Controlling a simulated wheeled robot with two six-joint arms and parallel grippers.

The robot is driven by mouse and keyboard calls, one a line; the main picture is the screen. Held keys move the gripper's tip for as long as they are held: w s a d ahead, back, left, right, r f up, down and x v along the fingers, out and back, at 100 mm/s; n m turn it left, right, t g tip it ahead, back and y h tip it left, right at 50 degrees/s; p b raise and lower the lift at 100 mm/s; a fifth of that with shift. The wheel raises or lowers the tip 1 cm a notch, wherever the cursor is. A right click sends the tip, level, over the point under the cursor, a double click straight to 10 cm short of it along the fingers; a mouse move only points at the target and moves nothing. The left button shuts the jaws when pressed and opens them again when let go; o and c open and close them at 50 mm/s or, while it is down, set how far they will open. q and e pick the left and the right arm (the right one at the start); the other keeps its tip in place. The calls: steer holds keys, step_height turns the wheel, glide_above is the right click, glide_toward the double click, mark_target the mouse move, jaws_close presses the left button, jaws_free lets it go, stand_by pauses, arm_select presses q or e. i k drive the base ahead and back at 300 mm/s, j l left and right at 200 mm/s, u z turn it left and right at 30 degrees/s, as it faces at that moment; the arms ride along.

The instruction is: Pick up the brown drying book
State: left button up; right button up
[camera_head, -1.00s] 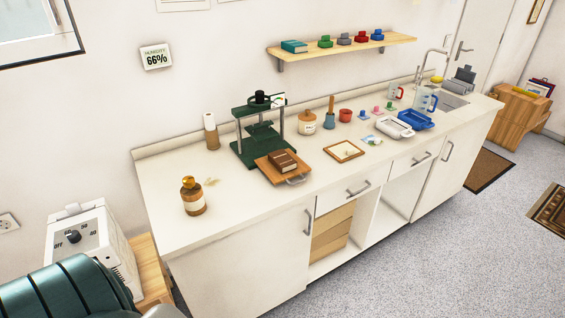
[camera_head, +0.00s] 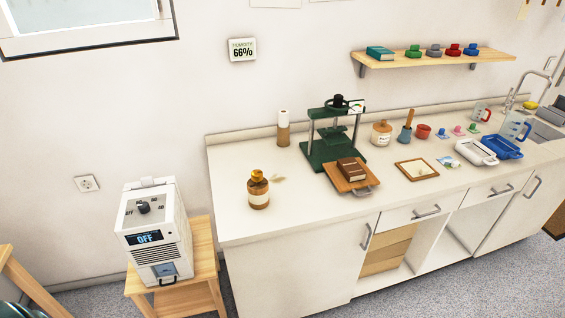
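The brown book (camera_head: 351,169) lies on a wooden board (camera_head: 340,184) with a metal handle, at the front of a green press (camera_head: 322,152) on the white counter. A teal book (camera_head: 380,53) lies on the wall shelf. Neither of my grippers shows in the view. A dark teal rounded shape is cut off at the bottom left corner; I cannot tell what it is.
A white device reading OFF (camera_head: 150,237) stands on a wooden stool (camera_head: 204,268) left of the counter (camera_head: 232,222). An amber bottle (camera_head: 258,190), a framed piece (camera_head: 417,169) and a blue tray (camera_head: 503,147) stand on the counter. Grey floor (camera_head: 95,297) is clear between the stools.

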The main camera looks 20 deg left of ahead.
mark_target(352, 171)
steer(key=i+l+u, duration=0.2)
steer(key=l+u, duration=0.15)
steer(key=i+l+u, duration=0.2)
steer(key=l+u, duration=0.15)
steer(key=i+l+u, duration=0.1)
steer(key=l+u, duration=0.65)
steer(key=l, duration=0.15)
steer(key=l+u, duration=0.35)
steer(key=i+l, duration=0.05)
steer(key=l, duration=0.05)
